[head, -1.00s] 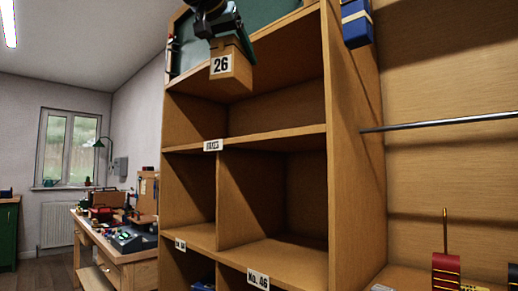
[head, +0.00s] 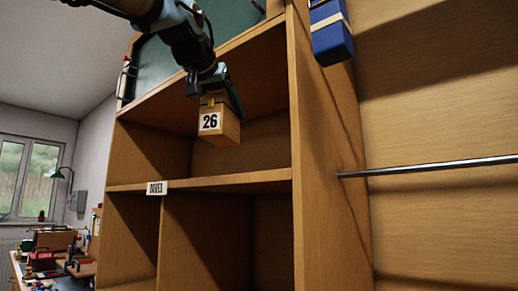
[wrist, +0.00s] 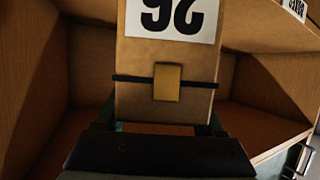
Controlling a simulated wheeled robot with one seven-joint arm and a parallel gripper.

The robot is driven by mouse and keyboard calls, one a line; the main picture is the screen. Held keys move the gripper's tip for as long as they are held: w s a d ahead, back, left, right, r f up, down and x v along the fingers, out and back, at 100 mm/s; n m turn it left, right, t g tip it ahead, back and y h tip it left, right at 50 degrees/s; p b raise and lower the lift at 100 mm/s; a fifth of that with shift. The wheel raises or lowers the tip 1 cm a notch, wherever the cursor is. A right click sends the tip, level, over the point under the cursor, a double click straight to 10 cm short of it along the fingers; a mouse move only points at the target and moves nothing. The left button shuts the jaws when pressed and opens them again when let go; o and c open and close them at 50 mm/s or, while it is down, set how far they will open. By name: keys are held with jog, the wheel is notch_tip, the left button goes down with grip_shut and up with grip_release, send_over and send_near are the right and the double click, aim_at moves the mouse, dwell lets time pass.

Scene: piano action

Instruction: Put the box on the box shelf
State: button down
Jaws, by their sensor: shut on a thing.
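The box (head: 217,126) is a small brown carton with a white label reading 26. In the wrist view the box (wrist: 168,65) shows a dark band and a brass-coloured tab, with its label upside down. My gripper (head: 218,92) is shut on the box from above and holds it in the air. The box shelf (head: 240,180) is the wooden compartment with a small label on its front edge that seems to read BOXES. The box hangs in front of or within this compartment's opening, above the shelf board, and does not touch it. The shelf's surface looks empty.
A wooden upright (head: 325,150) bounds the compartment on the right. A blue box (head: 331,35) hangs at its top, and a metal rod (head: 430,166) runs to the right. Open compartments lie below the shelf. A cluttered workbench (head: 55,260) stands at far left.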

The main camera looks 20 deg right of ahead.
jog(key=p, duration=0.1)
jog(key=d+r+p, duration=0.1)
jog(key=shift+w+d+p, duration=0.2)
jog(key=shift+w+p, duration=0.15)
jog(key=w+d+p, duration=0.7)
jog(key=d+p, duration=0.1)
jog(key=d, duration=0.5)
jog(key=shift+w+f+p, duration=0.1)
jog(key=shift+f+p, duration=0.5)
jog(key=shift+f, duration=3.35)
jog(key=shift+f, duration=0.1)
grip_release()
